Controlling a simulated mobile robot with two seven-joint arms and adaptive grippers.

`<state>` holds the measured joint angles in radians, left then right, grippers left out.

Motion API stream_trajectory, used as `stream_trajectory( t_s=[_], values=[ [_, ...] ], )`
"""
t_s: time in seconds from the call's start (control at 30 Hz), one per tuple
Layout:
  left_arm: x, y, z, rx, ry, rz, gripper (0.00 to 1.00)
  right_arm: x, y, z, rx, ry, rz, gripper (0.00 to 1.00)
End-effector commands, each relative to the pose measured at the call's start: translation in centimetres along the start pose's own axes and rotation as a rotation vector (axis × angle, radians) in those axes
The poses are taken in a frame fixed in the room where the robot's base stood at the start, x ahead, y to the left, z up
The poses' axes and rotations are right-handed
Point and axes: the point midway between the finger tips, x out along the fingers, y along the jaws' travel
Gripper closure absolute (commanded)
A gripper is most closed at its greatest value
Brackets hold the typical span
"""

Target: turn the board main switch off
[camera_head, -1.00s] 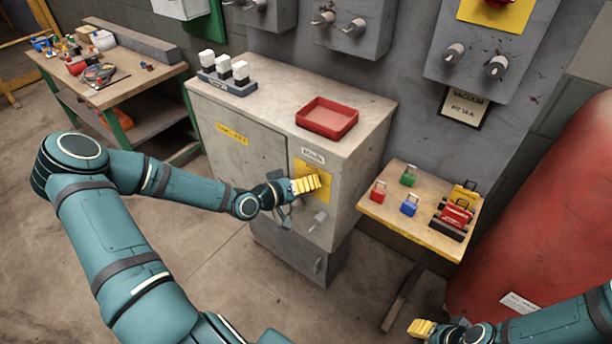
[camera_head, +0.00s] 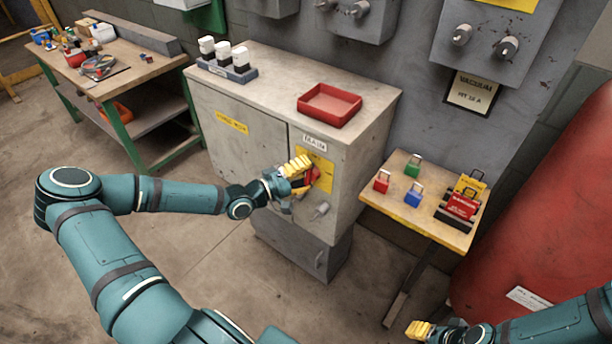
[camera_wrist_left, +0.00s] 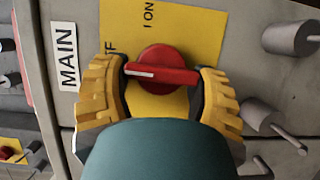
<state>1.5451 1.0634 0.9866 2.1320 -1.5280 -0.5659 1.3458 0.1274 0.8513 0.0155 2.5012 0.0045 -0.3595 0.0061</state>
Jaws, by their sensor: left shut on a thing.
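The main switch is a red rotary knob (camera_wrist_left: 168,56) on a yellow plate (camera_wrist_left: 190,28) marked "I ON", with part of another word ending in F. In the left wrist view, its handle lies nearly crosswise, with the white mark at the left end beside the F. My left gripper (camera_wrist_left: 163,82) has its yellow fingers at both ends of the handle and is shut on it. In the head view, the left gripper (camera_head: 299,170) is at the cabinet front, partly covering the red knob (camera_head: 313,175). My right gripper (camera_head: 420,329) is low at the right; its opening is unclear.
The grey cabinet (camera_head: 250,95) carries a red tray (camera_head: 330,104) and a rack of white-topped items (camera_head: 226,70). A grey handle (camera_head: 320,211) sticks out below the switch. A small table (camera_head: 400,220) with padlocks stands to the right, near a red tank (camera_head: 550,210).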

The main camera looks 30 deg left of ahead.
Motion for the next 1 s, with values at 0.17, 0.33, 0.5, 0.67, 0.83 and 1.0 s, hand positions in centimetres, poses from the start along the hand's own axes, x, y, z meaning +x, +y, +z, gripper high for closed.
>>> stream_trajectory(
  t_s=[0.17,0.33,0.5,0.67,0.83,1.0],
  values=[
    [-0.01,-0.10,-0.01,-0.037,0.000,0.014,0.73,0.24,0.09,0.11,-0.001,-0.002,0.000,0.53],
    [0.00,-0.05,-0.02,-0.049,0.000,0.020,0.73,0.28,0.10,0.13,-0.001,-0.003,0.000,0.53],
    [0.01,-0.02,-0.02,-0.051,0.001,0.020,0.73,0.27,0.10,0.13,-0.001,-0.003,0.000,0.53],
    [0.01,-0.02,-0.02,-0.051,0.001,0.020,0.31,0.27,0.10,0.12,-0.001,-0.003,0.000,0.53],
    [0.01,-0.02,-0.02,-0.050,0.001,0.020,0.20,0.27,0.10,0.12,-0.001,-0.003,0.000,0.53],
    [-0.04,-0.03,-0.02,-0.049,0.001,0.020,0.20,0.27,0.09,0.10,-0.001,-0.002,0.000,0.53]
  ],
)
